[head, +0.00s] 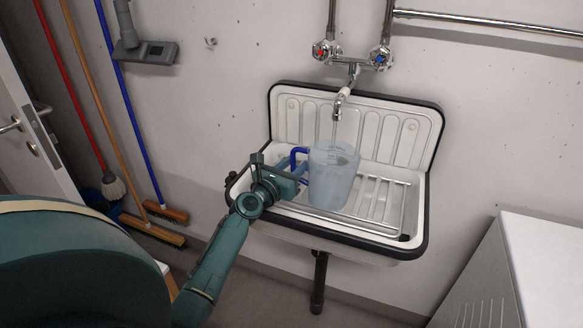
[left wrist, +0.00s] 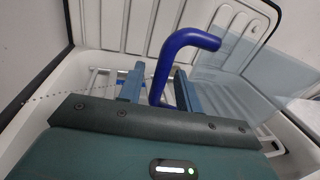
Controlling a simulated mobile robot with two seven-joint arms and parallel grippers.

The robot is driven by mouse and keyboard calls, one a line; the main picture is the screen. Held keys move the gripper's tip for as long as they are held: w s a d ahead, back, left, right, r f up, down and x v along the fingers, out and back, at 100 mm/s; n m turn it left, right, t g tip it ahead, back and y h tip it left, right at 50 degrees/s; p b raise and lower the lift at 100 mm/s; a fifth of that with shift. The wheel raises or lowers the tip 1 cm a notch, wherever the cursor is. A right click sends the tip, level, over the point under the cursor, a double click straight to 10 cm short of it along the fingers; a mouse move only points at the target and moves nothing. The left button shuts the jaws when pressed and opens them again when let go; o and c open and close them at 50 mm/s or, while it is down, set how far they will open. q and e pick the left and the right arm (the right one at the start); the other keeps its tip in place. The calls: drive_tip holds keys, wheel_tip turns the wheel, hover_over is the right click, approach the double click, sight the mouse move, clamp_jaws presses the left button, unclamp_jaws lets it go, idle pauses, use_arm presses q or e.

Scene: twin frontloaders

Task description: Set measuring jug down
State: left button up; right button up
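The measuring jug (head: 333,182) is translucent pale blue with a dark blue handle (head: 297,155). It stands upright in the white sink (head: 418,215), on or just over the metal grid, below the tap spout. My left gripper (head: 297,172) is at the handle on the jug's left side. In the left wrist view the handle (left wrist: 178,52) passes between the two blue fingers of my left gripper (left wrist: 160,88), with a gap visible beside it, so the fingers look open around it. The jug wall (left wrist: 262,75) shows at the right there. My right gripper is not in view.
The tap (head: 341,98) hangs over the jug, with a red and a blue valve above. The metal grid (head: 385,205) is bare right of the jug. Brooms (head: 150,170) lean at the left. A white appliance (head: 545,265) stands at the lower right.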

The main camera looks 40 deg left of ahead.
use_arm(q)
drive_tip(key=shift+r, duration=0.2)
drive_tip(key=s, duration=1)
drive_tip(key=shift+s+d+f, duration=0.15)
drive_tip(key=shift+s+d, duration=0.05)
drive_tip(key=shift+s, duration=0.8)
